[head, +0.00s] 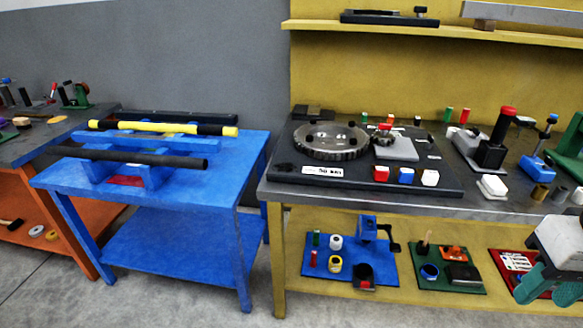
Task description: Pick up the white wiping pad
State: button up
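A small white block (492,186), which looks like the wiping pad, lies on the grey metal bench top near its front edge, right of the dark fixture board. Another white block (430,177) sits on the board's front right corner, beside a blue and a red one. My gripper (545,292), with teal fingers, is at the lower right edge of the head view, below and to the right of the pad and apart from it. Its fingers look spread with nothing between them. Part of it is cut off by the picture edge.
A black clamp with a red knob (492,145) stands behind the pad. Brown and grey cylinders (540,192) stand to its right. The dark board (350,182) carries a toothed disc (330,140). A blue table (215,180) with bars stands left. The lower shelf holds coloured mats.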

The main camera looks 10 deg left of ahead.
aim_at(491, 187)
jog(key=z, duration=0.1)
jog(key=i, duration=0.4)
jog(key=z, duration=0.6)
jog(key=i, duration=0.8)
jog(key=z, duration=0.45)
